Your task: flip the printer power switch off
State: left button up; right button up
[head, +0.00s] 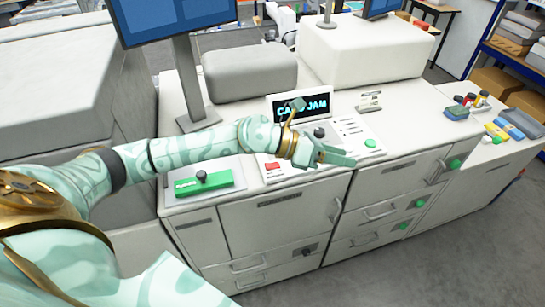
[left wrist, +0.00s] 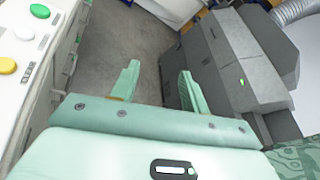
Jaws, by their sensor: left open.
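The printer (head: 265,220) is a long white cabinet machine with a small dark display (head: 318,106) whose text, partly covered, ends in "JAM". Its sloped control panel (head: 350,142) carries a dark knob, a red button and a green button. A green plate with a black knob (head: 202,178) lies at the left. A dark round control (head: 307,251) sits low on the front. I cannot tell which is the power switch. My left gripper (head: 335,156) is over the panel's front edge. Its fingers are apart and empty in the left wrist view (left wrist: 159,72). My right gripper does not show.
A monitor on a stand (head: 190,70) rises behind my left arm. Grey and white housings (head: 250,72) stand on the machine's back. A side counter (head: 470,130) at right holds small bottles and coloured blocks. The grey floor (head: 430,260) in front is clear.

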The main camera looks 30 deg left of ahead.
pick_arm(q)
jog(key=w+a+f+m+g+y, duration=0.1)
jog(key=a+f+y, duration=0.15)
jog(key=a, duration=0.45)
jog(key=w+a+f+m+g+y, duration=0.1)
jog(key=a+f+g+y, duration=0.1)
jog(key=a+y, duration=0.35)
jog(key=g+y, duration=0.1)
jog(key=y, duration=0.1)
send_near(275, 164)
jog(key=shift+n, duration=0.3)
jog(key=b+x, duration=0.6)
jog(key=b, duration=0.7)
jog(key=shift+w+f, duration=0.1)
jog(key=shift+f, duration=0.3)
jog(key=shift+w+d+f+b, duration=0.15)
jog(key=shift+f+b, duration=0.1)
jog(key=shift+b, duration=0.2)
jog(key=shift+r, duration=0.1)
